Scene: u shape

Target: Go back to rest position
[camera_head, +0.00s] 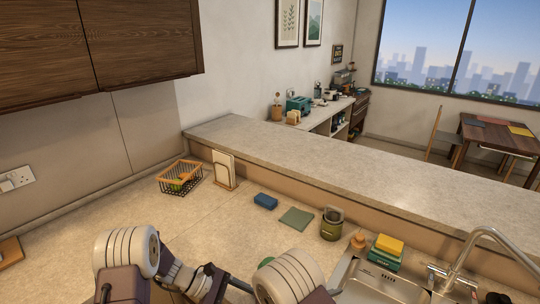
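My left arm comes in at the bottom left, with a white rounded joint and a grey wrist. Its dark end, my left gripper (210,284), hangs low over the counter at the bottom edge and is partly cut off. I cannot make out whether its fingers are open or shut. Of my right arm, only a white rounded joint shows at the bottom middle. My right gripper is out of view. I see nothing held by the visible part of the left arm.
The counter (140,208) holds a wire basket (181,178), upright boards (224,169), a blue sponge (265,201), a green cloth (297,218) and a green canister (332,224). A sink (372,284) with a curved faucet (468,241) is at right. A raised ledge (340,172) runs behind.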

